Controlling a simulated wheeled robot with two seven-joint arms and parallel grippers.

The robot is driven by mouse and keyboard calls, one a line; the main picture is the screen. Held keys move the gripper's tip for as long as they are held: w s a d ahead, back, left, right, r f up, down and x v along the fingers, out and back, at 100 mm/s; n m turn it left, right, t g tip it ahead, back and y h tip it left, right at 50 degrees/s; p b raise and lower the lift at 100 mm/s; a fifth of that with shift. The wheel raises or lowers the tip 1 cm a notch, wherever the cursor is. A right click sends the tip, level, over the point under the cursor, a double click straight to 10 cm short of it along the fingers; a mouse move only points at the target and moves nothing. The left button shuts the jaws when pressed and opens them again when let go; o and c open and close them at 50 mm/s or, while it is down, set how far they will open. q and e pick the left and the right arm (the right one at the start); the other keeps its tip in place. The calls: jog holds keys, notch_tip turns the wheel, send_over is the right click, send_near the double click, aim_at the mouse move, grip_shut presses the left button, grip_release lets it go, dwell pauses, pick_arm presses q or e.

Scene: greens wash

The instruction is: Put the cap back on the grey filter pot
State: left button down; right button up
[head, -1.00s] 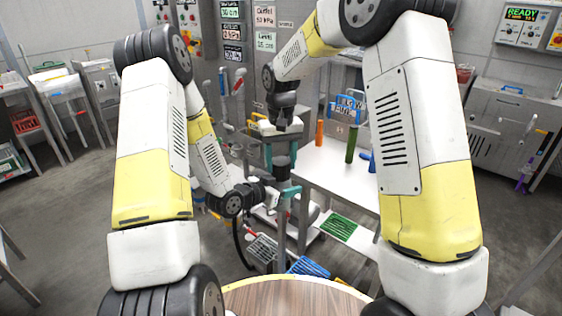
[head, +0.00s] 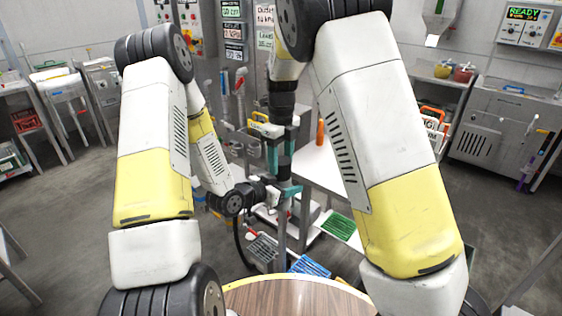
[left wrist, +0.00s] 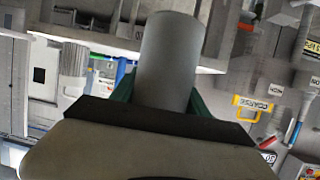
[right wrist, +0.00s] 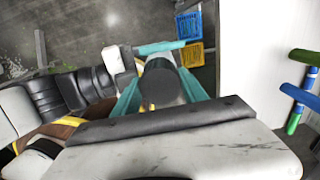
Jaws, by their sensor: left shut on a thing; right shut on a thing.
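My left gripper (head: 287,189) is shut on the grey filter pot, low in the middle of the head view. In the left wrist view the grey filter pot (left wrist: 168,62) is a smooth grey cylinder between the teal fingers. My right gripper (head: 281,158) points down from above, just over the left one. It is shut on the cap, a dark round piece (right wrist: 160,84) between its teal fingers in the right wrist view. The cap appears lined up over the pot. I cannot tell whether they touch, as the fingers hide the join.
A white table (head: 318,170) stands right behind the grippers, with an orange bottle (head: 320,132) on it. A green grate (head: 338,226) and a blue basket (head: 309,266) lie lower down. A round wooden top (head: 295,300) is at the front. Wall panels stand behind.

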jog(key=m, duration=0.8)
jog(key=shift+f, duration=0.15)
jog(key=m, duration=0.3)
jog(key=shift+s+d+f, duration=0.15)
jog(key=shift+d+f, duration=0.25)
jog(key=shift+m, duration=0.4)
jog(key=shift+w+a+r+m, duration=0.2)
jog(key=shift+r+m, duration=0.2)
jog(key=shift+r, duration=0.1)
jog(key=o, duration=1.3)
jog(key=shift+a, duration=0.1)
